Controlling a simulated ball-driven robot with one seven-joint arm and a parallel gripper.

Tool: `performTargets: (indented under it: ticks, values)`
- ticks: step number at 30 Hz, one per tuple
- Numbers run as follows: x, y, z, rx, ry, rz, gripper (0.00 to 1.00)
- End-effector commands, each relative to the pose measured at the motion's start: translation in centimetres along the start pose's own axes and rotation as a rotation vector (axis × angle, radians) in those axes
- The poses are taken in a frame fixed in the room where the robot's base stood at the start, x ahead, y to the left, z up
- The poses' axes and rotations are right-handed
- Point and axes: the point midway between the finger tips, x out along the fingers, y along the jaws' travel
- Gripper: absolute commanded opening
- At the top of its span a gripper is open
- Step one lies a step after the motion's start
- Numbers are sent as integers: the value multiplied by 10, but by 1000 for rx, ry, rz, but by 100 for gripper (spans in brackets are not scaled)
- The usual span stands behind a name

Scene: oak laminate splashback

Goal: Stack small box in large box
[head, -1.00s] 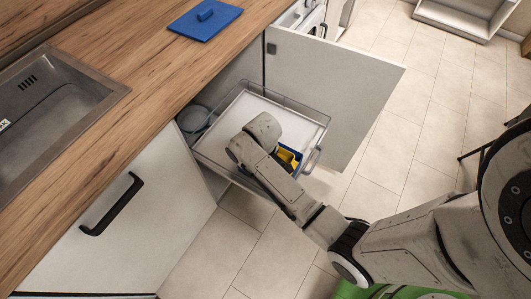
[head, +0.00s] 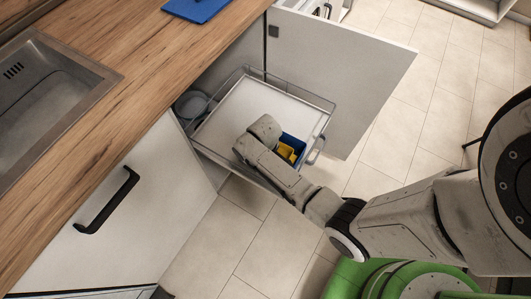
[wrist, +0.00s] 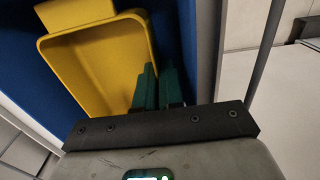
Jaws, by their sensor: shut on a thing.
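The small box is yellow and open-topped; it shows in the wrist view (wrist: 95,62) and in the head view (head: 287,152). The large box is blue, seen in the head view (head: 297,142) and around the yellow box in the wrist view (wrist: 50,101). The blue box stands in the pulled-out drawer at its front corner. The yellow box is within the blue box's outline and looks slightly tilted; whether it touches the bottom is hidden. My gripper (wrist: 160,75) has green fingers shut on the yellow box's side wall. In the head view my wrist hides the fingers.
The drawer's white floor (head: 243,108) is mostly bare, with a clear rail around it. An open cabinet door (head: 350,80) stands at its right. Grey dishes (head: 191,104) lie in the cabinet left of the drawer. A blue lid-like plate (head: 198,8) is on the wooden counter.

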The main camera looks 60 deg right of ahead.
Motion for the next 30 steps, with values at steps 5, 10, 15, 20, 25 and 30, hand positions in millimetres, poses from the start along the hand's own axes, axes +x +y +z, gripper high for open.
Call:
performTargets:
  ticks: [5,10,15,20,25,30]
  values:
    - [0,0,0,0,1,0,0]
    - [3,0,0,-1,0,0,0]
    - [8,0,-1,-2,1,0,0]
    - [7,0,0,-1,1,0,18]
    - [7,0,0,-1,1,0,18]
    - [-2,0,0,1,1,0,18]
